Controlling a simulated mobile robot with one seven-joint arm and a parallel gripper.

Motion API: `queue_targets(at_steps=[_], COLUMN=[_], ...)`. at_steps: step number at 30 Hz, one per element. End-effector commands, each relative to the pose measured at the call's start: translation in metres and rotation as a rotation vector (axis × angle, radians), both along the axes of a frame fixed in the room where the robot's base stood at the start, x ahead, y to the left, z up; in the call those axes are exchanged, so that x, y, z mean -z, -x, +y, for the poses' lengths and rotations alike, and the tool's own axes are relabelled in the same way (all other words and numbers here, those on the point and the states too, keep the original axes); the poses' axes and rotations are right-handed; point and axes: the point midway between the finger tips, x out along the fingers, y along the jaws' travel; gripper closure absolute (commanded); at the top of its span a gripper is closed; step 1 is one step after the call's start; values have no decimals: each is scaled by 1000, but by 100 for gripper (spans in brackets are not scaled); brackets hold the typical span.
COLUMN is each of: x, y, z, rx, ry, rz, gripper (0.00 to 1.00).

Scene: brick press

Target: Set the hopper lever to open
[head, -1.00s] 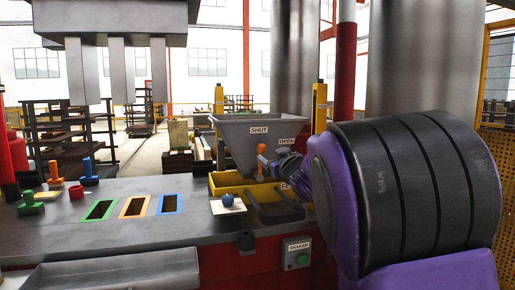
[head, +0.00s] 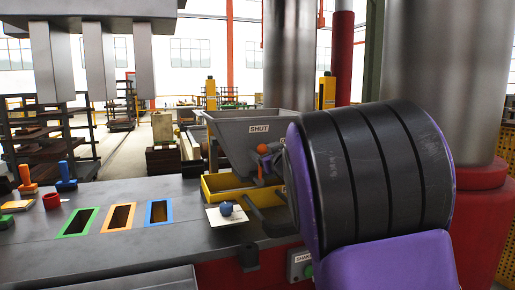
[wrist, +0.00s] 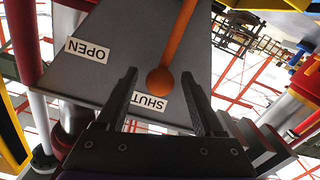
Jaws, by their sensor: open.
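The grey hopper (head: 232,135) stands at the back of the bench, with a SHUT label (head: 258,128) on its front. The hopper lever, an orange rod with a ball end (head: 262,148), shows beside my arm. In the wrist view the lever ball (wrist: 160,81) lies by the SHUT label (wrist: 149,101), away from the OPEN label (wrist: 88,50). My gripper (wrist: 163,88) is open, its two fingers on either side of the ball in that view. I cannot tell whether they touch it. In the head view my arm hides the OPEN label and most of my gripper.
A yellow tray (head: 211,194) sits below the hopper. A white plate (head: 213,217) with a blue ball-topped piece (head: 226,208) lies in front. Green, orange and blue framed slots (head: 119,217) are to the left. The shaker box (head: 300,262) is on the bench front.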

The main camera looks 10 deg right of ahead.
Motion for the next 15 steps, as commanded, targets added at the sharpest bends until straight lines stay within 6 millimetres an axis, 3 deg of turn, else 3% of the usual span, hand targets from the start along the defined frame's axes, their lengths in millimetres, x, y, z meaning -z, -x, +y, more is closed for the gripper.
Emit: queue_targets(at_steps=[15], x=[0], y=[0], z=[-2], rx=[-1], ry=[0], rz=[0], gripper=[31])
